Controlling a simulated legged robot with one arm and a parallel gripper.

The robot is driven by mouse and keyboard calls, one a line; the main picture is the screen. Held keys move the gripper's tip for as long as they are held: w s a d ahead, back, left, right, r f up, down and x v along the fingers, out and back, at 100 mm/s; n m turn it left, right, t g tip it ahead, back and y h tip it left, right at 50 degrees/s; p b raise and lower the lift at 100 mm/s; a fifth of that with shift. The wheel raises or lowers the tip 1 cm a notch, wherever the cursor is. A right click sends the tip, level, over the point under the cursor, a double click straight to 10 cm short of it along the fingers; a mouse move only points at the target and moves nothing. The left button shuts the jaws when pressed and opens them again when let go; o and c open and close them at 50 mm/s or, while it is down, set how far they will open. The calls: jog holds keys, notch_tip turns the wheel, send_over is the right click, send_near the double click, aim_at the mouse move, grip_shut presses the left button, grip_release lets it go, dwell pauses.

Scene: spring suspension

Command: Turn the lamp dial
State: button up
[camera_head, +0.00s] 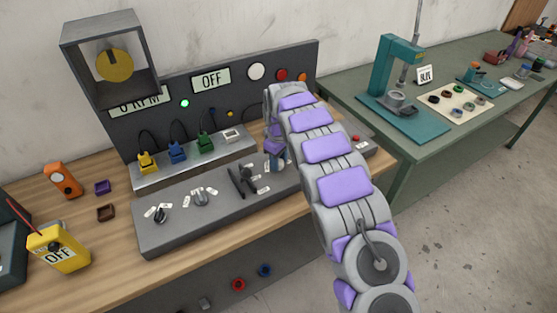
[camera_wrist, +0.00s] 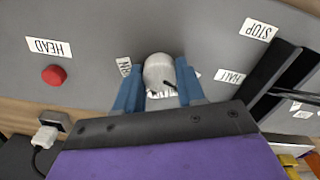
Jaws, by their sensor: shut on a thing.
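A pale, rounded dial (camera_wrist: 160,75) with a dark pointer mark stands on the grey sloping panel (camera_head: 150,238), with white labels around it. The blue fingers of my gripper (camera_wrist: 160,92) stand on both sides of the dial and are shut on it. In the head view my gripper (camera_head: 276,160) is at the right part of the panel, and my arm hides some of it. The dial itself is mostly hidden there. I cannot tell its full label or exact setting.
On the panel are a black dial (camera_head: 160,215), a grey dial (camera_head: 200,197) and a black lever (camera_head: 243,180) to the left. A red button (camera_wrist: 54,75) labelled HEAD lies to one side. A yellow meter (camera_head: 58,248) reads OFF. A green bench (camera_head: 460,140) stands right.

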jog(key=shift+a, duration=0.2)
jog(key=shift+c, duration=1.4)
jog(key=shift+d, duration=0.1)
jog(key=shift+r+p, duration=0.1)
jog(key=shift+p, duration=0.35)
jog(key=m+p, duration=0.3)
jog(key=shift+w+r+m+p, duration=0.1)
jog(key=shift+m+p, duration=0.2)
jog(key=shift+m, duration=0.1)
jog(key=m+p, duration=0.3)
jog(key=m, duration=0.1)
jog(key=shift+m, duration=0.4)
jog(key=o, duration=1)
jog(key=shift+f, duration=0.2)
jog(key=shift+o, duration=0.2)
